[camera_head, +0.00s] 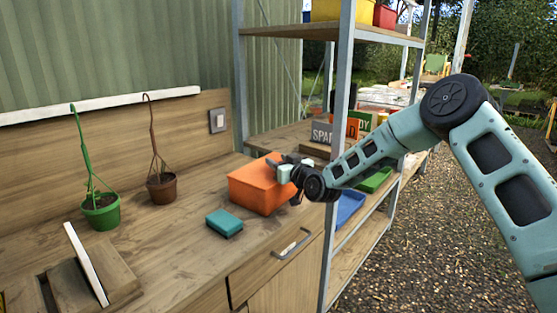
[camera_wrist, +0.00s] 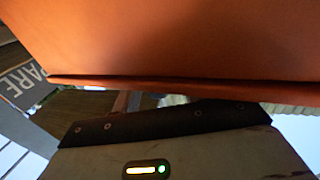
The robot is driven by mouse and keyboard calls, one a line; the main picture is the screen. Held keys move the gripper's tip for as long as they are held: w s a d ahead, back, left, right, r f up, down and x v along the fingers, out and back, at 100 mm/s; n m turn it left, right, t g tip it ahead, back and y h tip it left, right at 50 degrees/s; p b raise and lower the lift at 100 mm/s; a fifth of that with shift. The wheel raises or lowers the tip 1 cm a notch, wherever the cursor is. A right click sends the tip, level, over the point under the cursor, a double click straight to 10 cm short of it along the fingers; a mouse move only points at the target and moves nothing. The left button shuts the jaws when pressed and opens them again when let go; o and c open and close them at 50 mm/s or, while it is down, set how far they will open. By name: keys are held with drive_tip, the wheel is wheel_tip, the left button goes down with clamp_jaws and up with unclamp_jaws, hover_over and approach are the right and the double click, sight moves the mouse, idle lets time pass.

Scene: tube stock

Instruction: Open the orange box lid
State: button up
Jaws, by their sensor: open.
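The orange box (camera_head: 255,196) stands on the wooden counter close to the shelf rack. Its lid (camera_head: 260,167) looks shut from the head view, though my gripper hides its right side. My gripper (camera_head: 279,166) is open at the right edge of the box's top, with its fingers right by the lid. In the wrist view, the orange box (camera_wrist: 180,40) fills the upper part, with a dark line along its lower edge. One dark finger pad lies just under that edge. I cannot tell whether it touches.
A teal box (camera_head: 224,223) lies in front of the orange box. A metal shelf post (camera_head: 340,120) rises just behind my gripper. A drawer handle (camera_head: 292,243) sits below the counter edge.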

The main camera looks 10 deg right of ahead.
drive_tip(key=shift+w+a, duration=0.1)
drive_tip(key=shift+w, duration=0.15)
clamp_jaws()
drive_tip(key=shift+r, duration=0.1)
